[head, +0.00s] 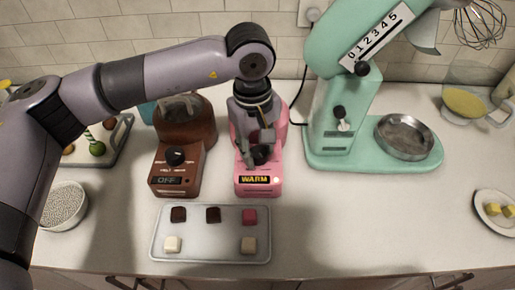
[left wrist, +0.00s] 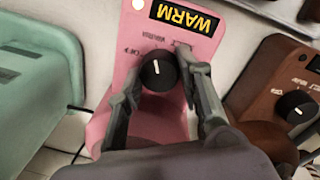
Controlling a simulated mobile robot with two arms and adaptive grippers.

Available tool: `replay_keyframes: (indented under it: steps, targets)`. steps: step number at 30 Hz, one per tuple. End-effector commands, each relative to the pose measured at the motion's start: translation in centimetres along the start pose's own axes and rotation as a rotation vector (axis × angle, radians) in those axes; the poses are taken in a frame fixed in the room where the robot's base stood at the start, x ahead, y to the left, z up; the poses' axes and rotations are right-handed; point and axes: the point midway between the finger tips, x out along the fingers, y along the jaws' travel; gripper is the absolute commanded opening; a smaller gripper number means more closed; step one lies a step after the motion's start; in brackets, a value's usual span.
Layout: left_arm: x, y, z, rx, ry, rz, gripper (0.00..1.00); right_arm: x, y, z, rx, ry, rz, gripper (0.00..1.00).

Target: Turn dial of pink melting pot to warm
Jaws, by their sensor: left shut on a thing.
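The pink melting pot (head: 258,178) stands on the counter between the brown pot and the mint mixer, and its front panel (left wrist: 150,42) fills the middle of the left wrist view. Its display (head: 259,180) reads WARM, and a small orange light glows beside it in the left wrist view. My left gripper (head: 258,150) reaches down over the pot from above. Its two fingers are closed around the black dial (left wrist: 158,70), one on each side. The dial's white pointer line shows. The pot's bowl is mostly hidden behind my arm. My right gripper is in neither view.
A brown melting pot (head: 178,180) reading OFF stands close on the left. A mint stand mixer (head: 330,125) is close on the right. A tray (head: 190,250) with several small cubes lies in front. A bowl (head: 62,207) stands at left.

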Motion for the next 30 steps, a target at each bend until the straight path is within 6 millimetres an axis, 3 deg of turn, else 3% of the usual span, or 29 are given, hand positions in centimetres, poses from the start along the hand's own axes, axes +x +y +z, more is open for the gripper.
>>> replay_keyframes:
  steps: [7,8,17,26,30]
  targets:
    - [-0.1,0.0,0.1,0.001,-0.002,0.001,0.06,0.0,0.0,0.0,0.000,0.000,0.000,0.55]
    - [-0.1,0.0,0.1,0.001,-0.002,0.001,0.34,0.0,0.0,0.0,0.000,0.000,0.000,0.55]
    - [0.0,0.0,0.0,0.002,-0.001,0.001,0.54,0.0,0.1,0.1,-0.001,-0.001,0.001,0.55]
    - [-0.1,0.0,0.0,0.002,0.000,0.001,0.54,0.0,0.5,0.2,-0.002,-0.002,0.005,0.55]
    - [-1.4,0.1,-0.1,0.001,0.002,0.002,0.54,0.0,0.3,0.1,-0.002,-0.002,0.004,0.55]
